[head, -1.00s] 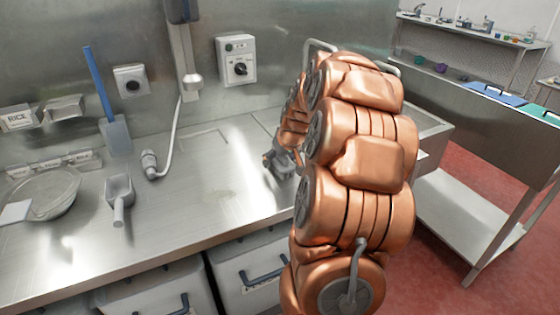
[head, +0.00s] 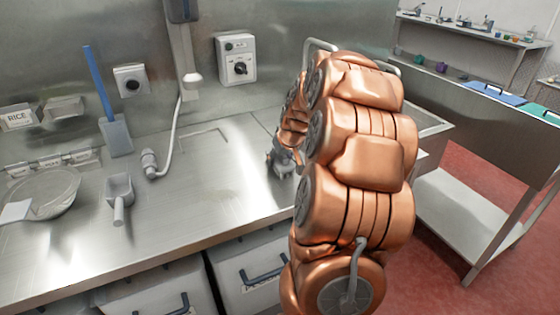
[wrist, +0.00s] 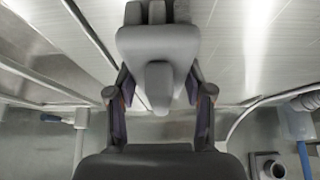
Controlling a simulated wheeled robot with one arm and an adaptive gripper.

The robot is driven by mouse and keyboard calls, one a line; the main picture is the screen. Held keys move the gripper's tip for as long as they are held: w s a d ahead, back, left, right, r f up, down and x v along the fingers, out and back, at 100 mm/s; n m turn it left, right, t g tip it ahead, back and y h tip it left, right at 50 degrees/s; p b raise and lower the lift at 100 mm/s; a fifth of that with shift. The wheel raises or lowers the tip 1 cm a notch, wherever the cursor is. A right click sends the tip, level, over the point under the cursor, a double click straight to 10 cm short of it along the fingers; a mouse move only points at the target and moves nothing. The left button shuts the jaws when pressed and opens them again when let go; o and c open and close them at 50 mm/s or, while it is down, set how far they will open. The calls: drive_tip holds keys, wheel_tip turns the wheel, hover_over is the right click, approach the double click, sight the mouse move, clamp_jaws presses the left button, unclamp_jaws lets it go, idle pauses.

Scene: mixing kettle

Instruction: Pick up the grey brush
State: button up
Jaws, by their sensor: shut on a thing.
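In the wrist view my gripper (wrist: 158,88) has its two dark fingers on either side of a grey piece, which I take to be the grey brush (wrist: 160,45). The gripper is shut on it. The brush has a broad, smooth grey body with a narrower part pointing back between the fingers. Its far end is cut off by the top edge of the picture. In the head view my gripper (head: 282,160) is small and partly hidden behind my copper-coloured arm. The brush cannot be made out clearly there.
A grey scoop (head: 119,196), a clear bowl (head: 52,192) and a hose nozzle (head: 150,163) lie on the steel counter (head: 200,195). A blue-handled paddle (head: 115,135) leans on the back wall. Bins stand below. The counter's middle is clear.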

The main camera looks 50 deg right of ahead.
drive_tip(key=shift+r, duration=0.15)
drive_tip(key=shift+r+b, duration=0.55)
drive_tip(key=shift+r, duration=1.1)
drive_tip(key=s+a+b, duration=0.1)
drive_tip(key=s+a, duration=0.2)
drive_tip(key=s, duration=0.1)
drive_tip(key=s+a+r, duration=0.1)
drive_tip(key=s+a, duration=0.2)
drive_tip(key=s, duration=0.1)
drive_tip(key=s+a+b, duration=0.1)
drive_tip(key=s+a, duration=0.2)
drive_tip(key=s, duration=0.2)
drive_tip(key=shift+s+r+b, duration=0.1)
drive_tip(key=shift+r+b, duration=0.1)
drive_tip(key=shift+b, duration=0.1)
